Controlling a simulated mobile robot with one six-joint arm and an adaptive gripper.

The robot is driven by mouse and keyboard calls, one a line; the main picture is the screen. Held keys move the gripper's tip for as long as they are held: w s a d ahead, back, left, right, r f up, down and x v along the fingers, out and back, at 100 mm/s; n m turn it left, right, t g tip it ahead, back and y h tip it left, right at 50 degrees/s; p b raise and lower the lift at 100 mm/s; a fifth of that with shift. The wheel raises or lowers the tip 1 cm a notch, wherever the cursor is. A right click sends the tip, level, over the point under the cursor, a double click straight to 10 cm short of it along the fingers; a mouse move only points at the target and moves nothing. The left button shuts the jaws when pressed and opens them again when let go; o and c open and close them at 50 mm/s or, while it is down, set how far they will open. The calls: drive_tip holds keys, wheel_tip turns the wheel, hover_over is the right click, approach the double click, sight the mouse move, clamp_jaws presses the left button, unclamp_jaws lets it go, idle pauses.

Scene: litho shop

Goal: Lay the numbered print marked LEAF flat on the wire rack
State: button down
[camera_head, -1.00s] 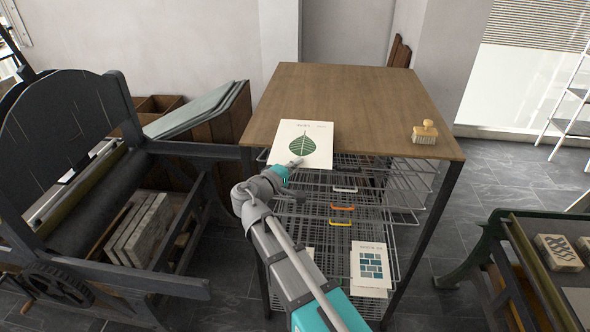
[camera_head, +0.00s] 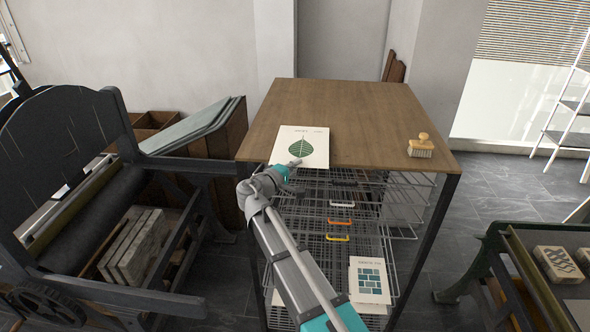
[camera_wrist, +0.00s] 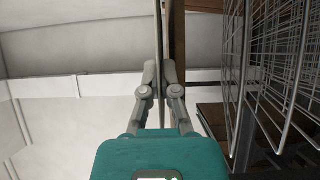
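The LEAF print (camera_head: 301,144), a pale sheet with a green leaf, is level at the front left of the brown cabinet top (camera_head: 365,115). I cannot tell whether it rests on the top or hovers just above it. My gripper (camera_head: 295,163) is shut on its near edge. In the wrist view my gripper (camera_wrist: 160,72) has its fingers close together around the thin sheet, seen edge-on. The wire rack (camera_head: 345,205) has several stacked wire shelves below the top, some with white, orange and yellow handles.
A print with teal bricks (camera_head: 369,280) lies on a low rack shelf. A wooden-handled brush (camera_head: 421,147) stands at the right of the top. A dark press (camera_head: 75,180) is at left, and a green-framed table with blocks (camera_head: 557,264) at right.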

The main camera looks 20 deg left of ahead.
drive_tip(key=shift+w+a+f, duration=0.15)
drive_tip(key=shift+w+a, duration=0.05)
drive_tip(key=shift+w, duration=0.5)
drive_tip(key=shift+f+b, duration=0.4)
drive_tip(key=shift+b, duration=0.1)
drive_tip(key=c, duration=1.4)
unclamp_jaws()
drive_tip(key=c, duration=0.7)
unclamp_jaws()
drive_tip(key=shift+o, duration=1.1)
drive_tip(key=shift+d, duration=0.1)
drive_tip(key=shift+s, duration=0.1)
